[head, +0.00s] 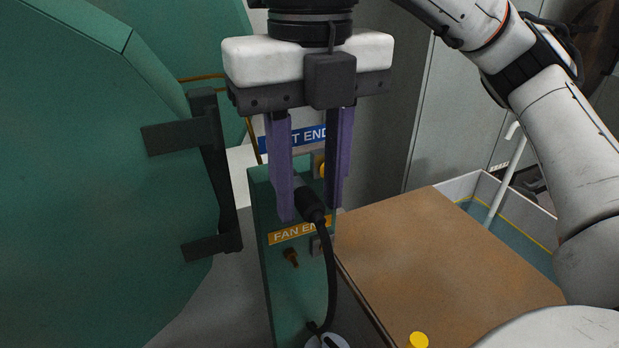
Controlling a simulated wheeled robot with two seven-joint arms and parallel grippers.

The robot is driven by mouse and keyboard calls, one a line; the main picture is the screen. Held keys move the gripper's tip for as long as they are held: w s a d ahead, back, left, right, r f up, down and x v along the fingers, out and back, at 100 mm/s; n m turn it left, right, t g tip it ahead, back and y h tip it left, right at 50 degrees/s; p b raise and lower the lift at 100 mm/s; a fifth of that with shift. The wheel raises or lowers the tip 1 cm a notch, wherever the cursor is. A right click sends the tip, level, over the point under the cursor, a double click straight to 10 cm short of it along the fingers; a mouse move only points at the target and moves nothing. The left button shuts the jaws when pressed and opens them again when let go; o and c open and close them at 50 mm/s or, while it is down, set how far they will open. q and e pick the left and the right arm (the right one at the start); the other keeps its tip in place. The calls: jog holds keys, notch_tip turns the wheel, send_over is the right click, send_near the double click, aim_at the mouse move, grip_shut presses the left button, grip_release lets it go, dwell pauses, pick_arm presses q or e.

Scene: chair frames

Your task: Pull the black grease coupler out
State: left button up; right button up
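The black grease coupler (309,203) is at the green panel (285,300), near the orange "FAN END" label (290,234). Its black hose (331,275) hangs down from it to the bottom of the view. My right gripper (311,212) points downward, with its two purple fingers on either side of the coupler. A gap shows between the right finger and the coupler; the left finger is close beside it, and I cannot tell whether they touch. The coupler's seat on its fitting is hidden. My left gripper is not in view.
A blue label (305,137) ending in "T END" is behind the fingers. A large green housing with a black bracket (215,175) stands left. A brown board (440,265) and a tray (540,220) lie right.

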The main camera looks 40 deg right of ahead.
jog(key=shift+p, duration=0.55)
jog(key=c, duration=0.4)
jog(key=shift+c, duration=1.4)
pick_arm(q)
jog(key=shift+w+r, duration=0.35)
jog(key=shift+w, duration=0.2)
pick_arm(e)
jog(key=shift+w, duration=0.1)
grip_shut()
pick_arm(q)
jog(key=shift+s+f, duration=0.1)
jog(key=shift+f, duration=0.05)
pick_arm(e)
jog(key=shift+s, duration=0.2)
jog(key=shift+s+a, duration=0.1)
jog(key=shift+s+a, duration=0.15)
jog(key=shift+s, duration=0.4)
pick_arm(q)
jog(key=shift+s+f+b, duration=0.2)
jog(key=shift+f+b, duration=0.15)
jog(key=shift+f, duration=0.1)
pick_arm(e)
jog(key=shift+s+a, duration=0.25)
jog(key=shift+s, duration=0.9)
jog(key=shift+s+a, duration=0.25)
jog(key=shift+s, duration=0.9)
